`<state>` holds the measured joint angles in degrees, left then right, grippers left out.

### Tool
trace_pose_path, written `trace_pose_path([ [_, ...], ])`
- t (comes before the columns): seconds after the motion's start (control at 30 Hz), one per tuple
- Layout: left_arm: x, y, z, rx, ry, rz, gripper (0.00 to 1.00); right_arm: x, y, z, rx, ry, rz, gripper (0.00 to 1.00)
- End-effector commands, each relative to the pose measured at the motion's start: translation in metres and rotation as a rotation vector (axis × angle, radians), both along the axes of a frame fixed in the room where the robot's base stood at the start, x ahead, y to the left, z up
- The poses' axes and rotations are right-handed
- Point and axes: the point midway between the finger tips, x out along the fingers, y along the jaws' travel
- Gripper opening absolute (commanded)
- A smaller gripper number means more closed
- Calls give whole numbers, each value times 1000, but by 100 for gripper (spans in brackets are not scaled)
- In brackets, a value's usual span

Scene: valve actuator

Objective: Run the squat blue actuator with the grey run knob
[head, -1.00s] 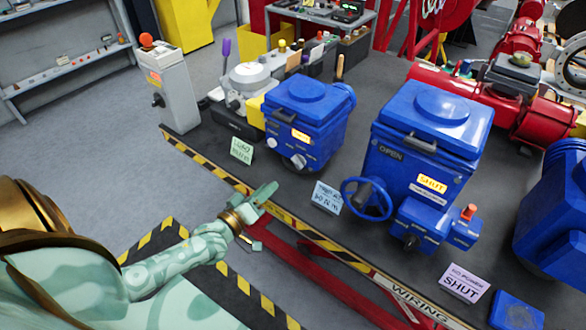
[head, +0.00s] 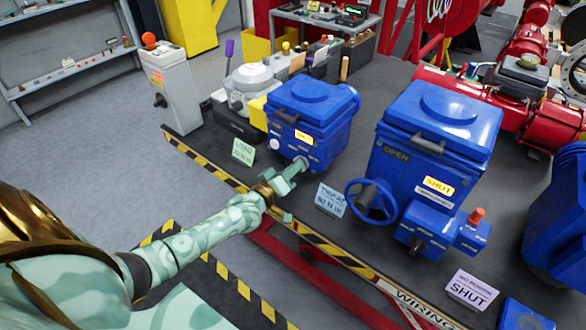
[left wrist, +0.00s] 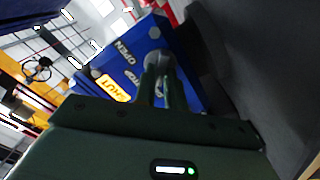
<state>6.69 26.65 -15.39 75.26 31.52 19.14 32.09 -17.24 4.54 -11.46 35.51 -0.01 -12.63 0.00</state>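The squat blue actuator (head: 306,110) stands on the dark bench, left of a larger blue actuator; its small window is lit yellow. Its grey run knob (head: 303,162) is low on the front face. My left gripper (head: 296,169) is at this knob, with its fingers pointing at the face. In the left wrist view, the round grey knob (left wrist: 158,60) appears at the fingertips (left wrist: 159,78), which have a narrow gap between them. I cannot tell whether they press on it. The same view shows the blue face (left wrist: 125,60) with OPEN, STOP and a lit SHUT window. My right gripper is not in view.
The larger blue actuator (head: 436,135) with a blue handwheel (head: 371,201) stands to the right. Small cards (head: 331,199) stand along the bench's striped front edge (head: 330,249). A grey pedestal (head: 168,88) with an orange-red knob is at the left.

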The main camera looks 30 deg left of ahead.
Motion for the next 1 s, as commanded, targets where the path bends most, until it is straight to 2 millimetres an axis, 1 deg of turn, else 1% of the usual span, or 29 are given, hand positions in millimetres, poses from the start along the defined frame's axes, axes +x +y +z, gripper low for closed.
trace_pose_path([
  [0.27, 0, 0, 0, 8, -1, 0, 0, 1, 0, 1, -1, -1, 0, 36],
  [0.47, 0, 0, 1, 67, -5, 1, 0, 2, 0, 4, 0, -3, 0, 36],
  [0.67, 0, 0, 2, 197, -16, 1, 0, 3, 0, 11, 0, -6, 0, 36],
  [1.0, 0, -1, 2, 485, -37, 1, 0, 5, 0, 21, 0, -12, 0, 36],
])
